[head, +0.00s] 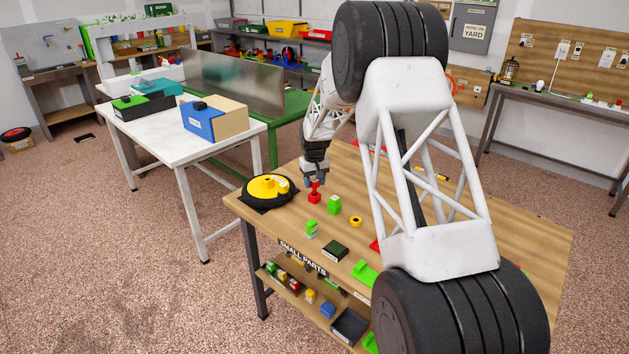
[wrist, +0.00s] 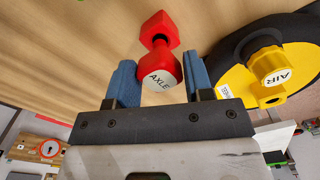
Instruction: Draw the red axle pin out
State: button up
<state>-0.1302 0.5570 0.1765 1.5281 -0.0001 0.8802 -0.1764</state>
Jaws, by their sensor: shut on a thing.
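The red axle pin (head: 314,194) is upright below my gripper (head: 315,180) in the head view, to the right of the wheel. In the wrist view the red axle pin (wrist: 160,68) has a wide head marked AXLE, a narrower neck and a wide far end. My gripper (wrist: 158,75) is shut on its head, between the two blue fingers. The black wheel with a yellow hub (head: 266,187) lies flat on the bench; it also shows in the wrist view (wrist: 238,82), apart from the pin. I cannot tell whether the pin's lower end touches the bench.
A dark box (head: 335,250) is near the front edge. Bare wood lies around the pin.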

aim_at(314, 187)
jog(key=shift+f, duration=1.55)
jog(key=o, duration=1.1)
jog(key=shift+r, duration=0.1)
jog(key=shift+r, duration=3.8)
